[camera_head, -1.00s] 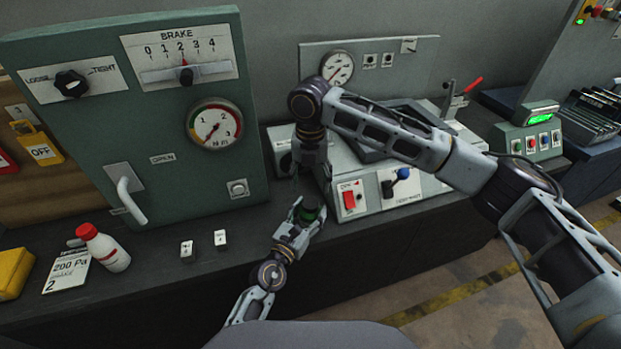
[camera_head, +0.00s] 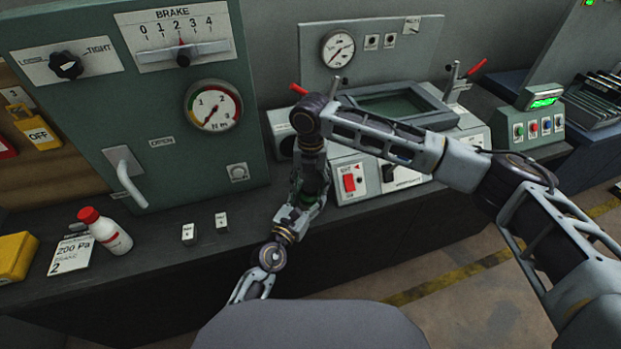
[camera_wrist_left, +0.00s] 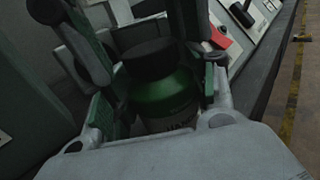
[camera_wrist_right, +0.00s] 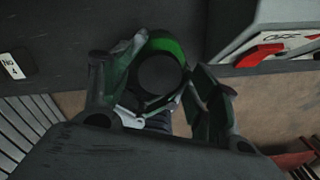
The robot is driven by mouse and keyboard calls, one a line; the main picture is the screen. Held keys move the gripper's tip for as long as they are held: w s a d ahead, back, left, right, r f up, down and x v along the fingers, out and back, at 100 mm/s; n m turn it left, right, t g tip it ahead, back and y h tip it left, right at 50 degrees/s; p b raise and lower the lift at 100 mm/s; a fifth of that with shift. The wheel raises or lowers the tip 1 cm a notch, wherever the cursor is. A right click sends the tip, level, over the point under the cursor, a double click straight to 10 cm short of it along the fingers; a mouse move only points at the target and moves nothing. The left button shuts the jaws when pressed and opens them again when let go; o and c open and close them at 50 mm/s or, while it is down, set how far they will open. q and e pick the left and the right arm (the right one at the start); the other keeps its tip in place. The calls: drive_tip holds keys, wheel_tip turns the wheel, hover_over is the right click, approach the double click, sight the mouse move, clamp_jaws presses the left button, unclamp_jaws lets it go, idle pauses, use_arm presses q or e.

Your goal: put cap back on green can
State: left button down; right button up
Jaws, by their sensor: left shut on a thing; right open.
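The green can (camera_wrist_left: 165,95) stands upright between the fingers of my left gripper (camera_wrist_left: 160,112), which is shut on it. A black cap (camera_wrist_left: 148,60) sits on top of the can; whether it is fully seated I cannot tell. In the right wrist view the cap (camera_wrist_right: 160,74) shows as a dark disc inside the can's green shoulder (camera_wrist_right: 165,45). My right gripper (camera_wrist_right: 160,95) is open, its fingers on either side of the cap. In the head view my left gripper (camera_head: 290,218) and right gripper (camera_head: 308,190) meet at the bench's front, and the can is mostly hidden.
A green brake panel (camera_head: 90,110) stands at left. A console (camera_head: 360,185) with a red switch (camera_head: 349,183) lies close right of my grippers. A white bottle with a red cap (camera_head: 108,233) and two small numbered blocks (camera_head: 221,222) stand on the bench at left.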

drive_tip(key=shift+c, duration=0.4)
drive_tip(key=c, duration=0.9)
drive_tip(key=o, duration=1)
drive_tip(key=shift+o, duration=0.2)
drive_tip(key=shift+r, duration=0.15)
drive_tip(key=shift+r, duration=2.1)
drive_tip(key=shift+r, duration=0.1)
drive_tip(key=shift+c, duration=0.3)
drive_tip(key=shift+r, duration=1.65)
drive_tip(key=shift+f, duration=0.1)
drive_tip(key=shift+f, duration=3.9)
